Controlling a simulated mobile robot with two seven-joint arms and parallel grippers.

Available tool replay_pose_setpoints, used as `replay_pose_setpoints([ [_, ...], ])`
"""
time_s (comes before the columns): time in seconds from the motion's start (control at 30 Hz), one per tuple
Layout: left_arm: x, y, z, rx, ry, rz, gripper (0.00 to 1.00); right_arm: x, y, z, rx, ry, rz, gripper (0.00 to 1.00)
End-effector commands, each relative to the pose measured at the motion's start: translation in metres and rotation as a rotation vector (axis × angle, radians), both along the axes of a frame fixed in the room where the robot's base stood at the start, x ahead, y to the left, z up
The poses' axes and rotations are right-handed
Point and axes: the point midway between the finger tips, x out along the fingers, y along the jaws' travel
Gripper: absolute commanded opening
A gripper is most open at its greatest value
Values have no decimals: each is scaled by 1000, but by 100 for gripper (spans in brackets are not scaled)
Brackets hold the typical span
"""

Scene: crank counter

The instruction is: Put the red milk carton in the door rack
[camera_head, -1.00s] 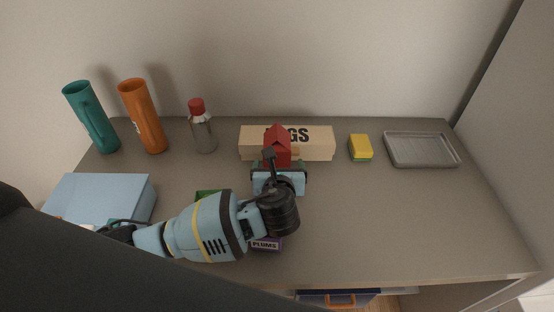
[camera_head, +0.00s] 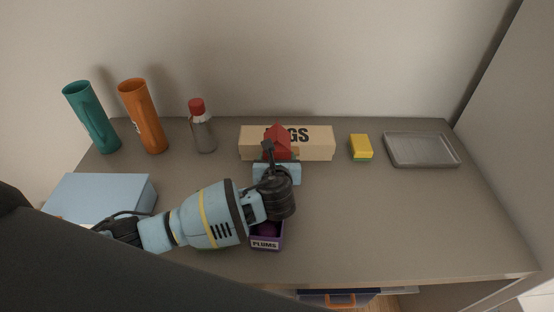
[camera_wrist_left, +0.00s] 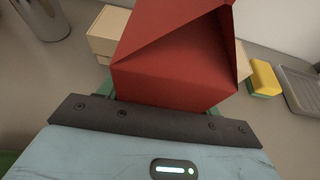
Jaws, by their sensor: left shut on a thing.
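The red milk carton (camera_head: 278,143) with a gabled top stands at the middle back of the counter, in front of the eggs box. It also fills the upper middle of the left wrist view (camera_wrist_left: 175,75). My left gripper (camera_head: 279,157) is shut on the carton from the near side, with green finger pads showing at its sides. The carton's lower part is hidden by my gripper. I cannot make out a door rack in these views. My right gripper is not in view.
The eggs box (camera_head: 318,144) is right behind the carton. The purple plums box (camera_head: 265,243) lies under my left forearm. The counter's right front is clear.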

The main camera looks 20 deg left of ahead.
Motion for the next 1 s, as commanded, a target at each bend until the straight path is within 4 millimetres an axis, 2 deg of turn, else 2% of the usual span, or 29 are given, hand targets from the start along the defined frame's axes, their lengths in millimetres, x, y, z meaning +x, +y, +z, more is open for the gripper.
replay_pose_setpoints([
  [0.03,0,0,0,0,0,0,42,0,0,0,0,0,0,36],
  [0.27,0,0,0,0,0,0,13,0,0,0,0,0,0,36],
  [0.53,1,0,5,-2,-7,-1,13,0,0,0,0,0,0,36],
  [0.63,1,0,13,-2,-8,0,13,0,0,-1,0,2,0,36],
  [1.0,1,0,76,-3,-12,-1,13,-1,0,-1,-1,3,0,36],
])
